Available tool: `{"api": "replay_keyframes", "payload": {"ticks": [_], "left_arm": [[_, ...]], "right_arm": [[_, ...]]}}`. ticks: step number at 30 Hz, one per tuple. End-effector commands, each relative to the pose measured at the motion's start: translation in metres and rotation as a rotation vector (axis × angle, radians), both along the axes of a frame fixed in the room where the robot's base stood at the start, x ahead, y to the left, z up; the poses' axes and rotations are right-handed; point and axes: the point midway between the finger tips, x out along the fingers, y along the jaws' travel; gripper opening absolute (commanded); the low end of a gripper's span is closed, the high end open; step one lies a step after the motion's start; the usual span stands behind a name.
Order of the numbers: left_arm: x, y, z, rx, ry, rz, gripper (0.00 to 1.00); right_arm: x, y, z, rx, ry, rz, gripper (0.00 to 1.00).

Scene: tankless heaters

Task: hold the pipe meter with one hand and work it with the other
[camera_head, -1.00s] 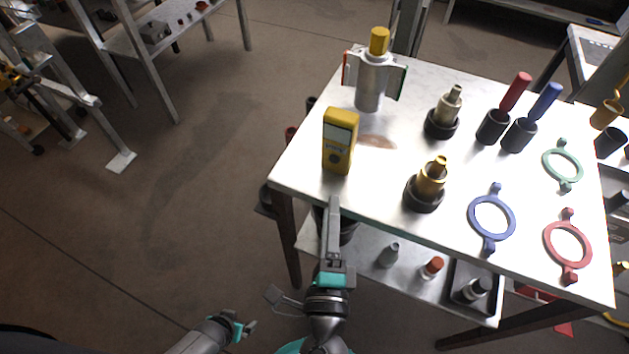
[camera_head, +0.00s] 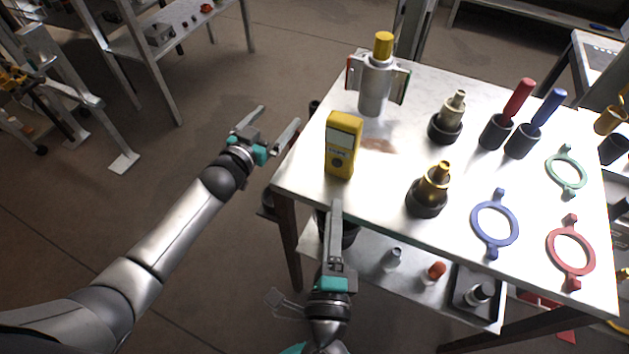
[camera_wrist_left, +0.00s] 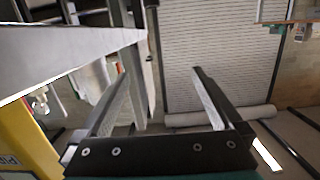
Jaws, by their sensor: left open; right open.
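The pipe meter (camera_head: 340,150) is a yellow hand-held device with a dark display. It stands upright near the left front corner of the white table. My left gripper (camera_head: 279,116) is open and empty, just off the table's left edge and to the left of the meter. In the left wrist view, part of the yellow meter (camera_wrist_left: 24,148) shows at the lower left, outside the open fingers (camera_wrist_left: 160,78). My right gripper (camera_head: 335,208) is at the table's front edge, just below the meter and seen nearly edge-on; nothing shows held in it.
The white table (camera_head: 300,184) holds a silver cylinder with a yellow top (camera_head: 374,88) behind the meter. Brass fittings in black bases (camera_head: 428,192), red and blue handled tools (camera_head: 519,98) and colored rings (camera_head: 495,222) stand to the right.

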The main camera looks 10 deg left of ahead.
Motion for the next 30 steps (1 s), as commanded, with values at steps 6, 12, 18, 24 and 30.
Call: {"api": "replay_keyframes", "payload": {"ticks": [6,12,18,24,30], "left_arm": [[-0.025,-0.051,0.099,0.056,-0.303,-0.135,1.00],[-0.065,-0.080,0.181,0.157,-0.564,-0.223,1.00],[-0.108,-0.098,0.194,0.197,-0.622,-0.237,1.00],[-0.144,-0.107,0.140,0.079,-0.420,-0.155,1.00],[-0.181,-0.112,0.099,-0.013,-0.241,-0.070,1.00]], "right_arm": [[0.000,0.000,0.000,0.000,0.000,0.000,0.50],[0.000,0.000,0.000,0.000,0.000,0.000,0.50],[0.000,0.000,0.000,0.000,0.000,0.000,0.50],[0.000,0.000,0.000,0.000,0.000,0.000,0.50],[0.000,0.000,0.000,0.000,0.000,0.000,0.50]]}}
